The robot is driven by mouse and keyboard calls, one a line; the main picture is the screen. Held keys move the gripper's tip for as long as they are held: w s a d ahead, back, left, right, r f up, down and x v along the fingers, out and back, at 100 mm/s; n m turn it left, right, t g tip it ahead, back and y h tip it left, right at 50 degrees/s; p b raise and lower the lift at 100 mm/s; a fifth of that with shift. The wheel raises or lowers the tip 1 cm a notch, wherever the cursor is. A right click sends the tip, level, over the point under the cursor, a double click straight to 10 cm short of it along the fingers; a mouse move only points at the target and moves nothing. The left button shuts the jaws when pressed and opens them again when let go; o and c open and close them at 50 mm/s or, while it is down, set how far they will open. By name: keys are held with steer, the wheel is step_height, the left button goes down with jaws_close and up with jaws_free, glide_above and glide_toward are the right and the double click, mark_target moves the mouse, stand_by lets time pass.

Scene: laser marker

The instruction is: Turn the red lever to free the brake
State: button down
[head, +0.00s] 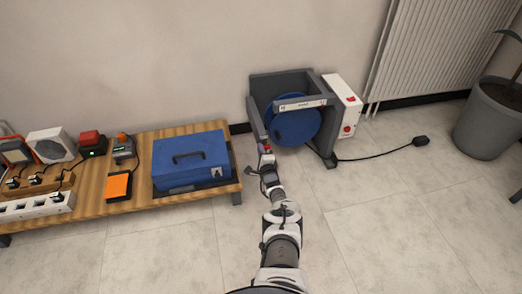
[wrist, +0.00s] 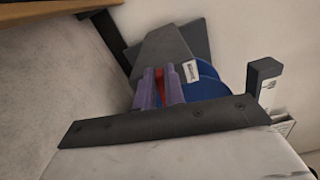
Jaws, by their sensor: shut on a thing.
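A grey frame (head: 316,108) holds a blue disc (head: 293,123) and stands on the floor by the wall. The red lever (wrist: 160,88) is at its left front side. In the wrist view it shows as a thin red strip between the two purple fingers of my gripper (wrist: 159,76). My gripper is shut on the lever. In the head view my gripper (head: 266,155) reaches the left side of the frame, and only a small spot of red shows there. The blue disc also shows in the wrist view (wrist: 208,75), behind the fingers.
A low wooden table (head: 95,205) stands at left with a blue box (head: 190,160) near its right end. A white box (head: 344,103) with red parts adjoins the frame. A black cable (head: 380,155) lies on the floor at right. A plant pot (head: 488,120) stands far right.

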steer(key=shift+d+f+n, duration=0.2)
steer(key=shift+n, duration=0.5)
steer(key=c, duration=1.5)
jaws_free()
steer(key=shift+d, duration=0.1)
steer(key=shift+s+r, duration=0.1)
